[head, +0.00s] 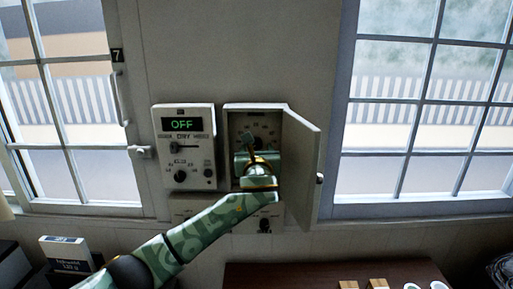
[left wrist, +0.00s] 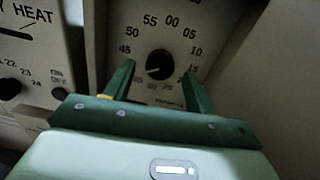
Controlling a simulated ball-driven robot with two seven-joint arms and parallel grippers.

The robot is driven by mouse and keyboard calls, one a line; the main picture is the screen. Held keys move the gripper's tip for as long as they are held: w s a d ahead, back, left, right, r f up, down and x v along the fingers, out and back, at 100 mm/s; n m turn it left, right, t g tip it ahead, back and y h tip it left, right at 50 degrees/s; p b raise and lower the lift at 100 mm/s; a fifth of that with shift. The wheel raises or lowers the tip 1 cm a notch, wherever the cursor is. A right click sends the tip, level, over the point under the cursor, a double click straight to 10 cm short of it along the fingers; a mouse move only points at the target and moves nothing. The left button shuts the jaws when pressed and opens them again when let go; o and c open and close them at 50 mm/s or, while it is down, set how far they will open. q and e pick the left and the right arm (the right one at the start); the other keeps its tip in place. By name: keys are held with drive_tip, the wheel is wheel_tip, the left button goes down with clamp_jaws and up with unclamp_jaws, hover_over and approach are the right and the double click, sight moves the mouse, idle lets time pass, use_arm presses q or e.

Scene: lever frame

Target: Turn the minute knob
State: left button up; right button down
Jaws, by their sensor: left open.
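The minute knob (left wrist: 159,64) is a round black knob at the centre of a dial marked 55, 00, 05, 10 and so on, inside an open wall box (head: 232,122). In the head view my gripper mostly hides the knob. My left gripper (head: 248,148) reaches into the box from below. In the left wrist view its green fingers (left wrist: 159,76) are open, one on each side of the knob, with a gap to it on both sides. I cannot tell how deep the fingertips are relative to the knob. My right gripper is not in view.
The box's door (head: 302,165) stands open on the right, close to my left wrist. A control panel (head: 184,155) reading OFF is left of the box. A smaller unit (head: 264,226) sits below. Windows flank the wall; a dark table (head: 300,273) is below.

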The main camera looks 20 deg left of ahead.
use_arm(q)
drive_tip(key=shift+w+a, duration=0.2)
drive_tip(key=shift+w, duration=0.3)
drive_tip(key=c, duration=1)
drive_tip(key=shift+o, duration=0.2)
drive_tip(key=shift+n, duration=0.3)
